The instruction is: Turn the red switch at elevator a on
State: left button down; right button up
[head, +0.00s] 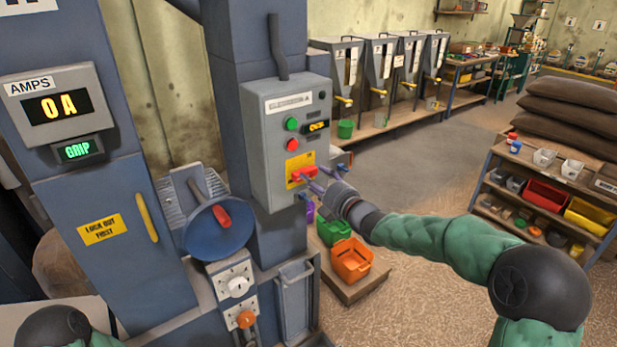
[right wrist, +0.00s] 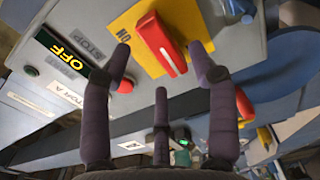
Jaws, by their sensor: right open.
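The red switch (head: 300,174) sits on a yellow plate (head: 293,161) low on the front of a grey control box (head: 262,135). In the right wrist view the red switch handle (right wrist: 163,44) lies slanted beyond and between the spread fingertips of my right gripper (right wrist: 163,66). In the head view my right gripper (head: 311,186) is open, close to the switch at its lower right; I cannot tell whether it touches. A small display (right wrist: 60,48) on the box reads OFF. My left gripper is out of view.
A green button (head: 291,123) and a red button (head: 292,145) sit above the switch. A blue dial-like disc with a red handle (head: 222,217) stands left of the box. Green and orange bins (head: 352,259) stand below my right arm. The AMPS display (head: 58,107) reads 0 A.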

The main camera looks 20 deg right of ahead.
aim_at(308, 174)
jog(key=shift+x, duration=1.9)
jog(key=c, duration=1.1)
